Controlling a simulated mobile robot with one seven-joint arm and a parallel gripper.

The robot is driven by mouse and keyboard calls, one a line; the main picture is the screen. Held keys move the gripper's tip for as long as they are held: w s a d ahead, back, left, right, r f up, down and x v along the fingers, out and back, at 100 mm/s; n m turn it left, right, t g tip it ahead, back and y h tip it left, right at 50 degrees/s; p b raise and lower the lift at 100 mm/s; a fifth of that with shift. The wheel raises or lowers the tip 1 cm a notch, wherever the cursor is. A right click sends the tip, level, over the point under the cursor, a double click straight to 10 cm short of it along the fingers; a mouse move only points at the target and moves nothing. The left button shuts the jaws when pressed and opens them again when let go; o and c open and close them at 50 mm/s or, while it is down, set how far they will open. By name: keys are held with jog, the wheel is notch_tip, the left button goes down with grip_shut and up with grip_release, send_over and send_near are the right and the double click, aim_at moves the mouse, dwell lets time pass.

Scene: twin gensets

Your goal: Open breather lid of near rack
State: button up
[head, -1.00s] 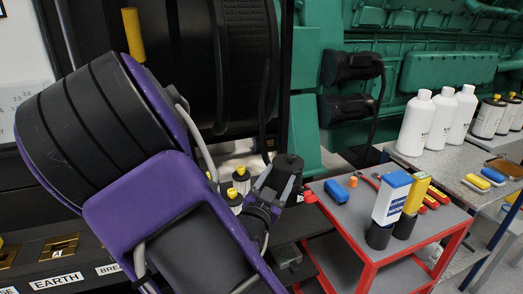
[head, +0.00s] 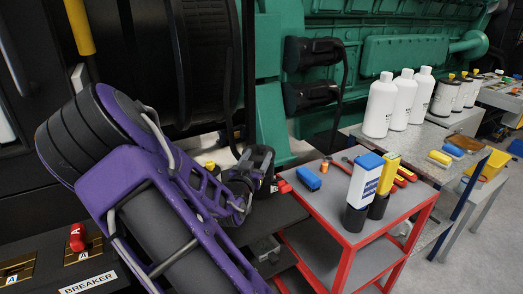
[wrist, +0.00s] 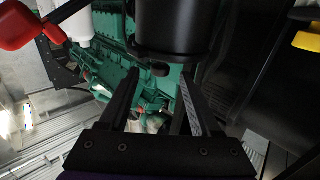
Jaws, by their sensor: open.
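My gripper (wrist: 158,85) shows in the wrist view with two dark fingers apart and nothing between their tips. A black cylinder (wrist: 182,28) with a small knob under it hangs in front of and above the fingers; I see no contact. In the head view my gripper (head: 250,180) is at the end of my purple arm, close to a dark canister on the low shelf; its fingers are hard to make out there. A yellow-capped canister (head: 210,168) is partly hidden behind my arm. I cannot tell which part is the breather lid.
A red cart (head: 335,235) with bottles and tools stands right of my gripper. White bottles (head: 380,105) stand on a grey bench behind it. A green engine (head: 415,60) fills the back. A red handle (head: 77,237) is on the labelled panel at lower left.

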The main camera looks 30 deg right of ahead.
aim_at(260, 151)
jog(key=x, duration=0.5)
grip_shut()
dwell(1.4)
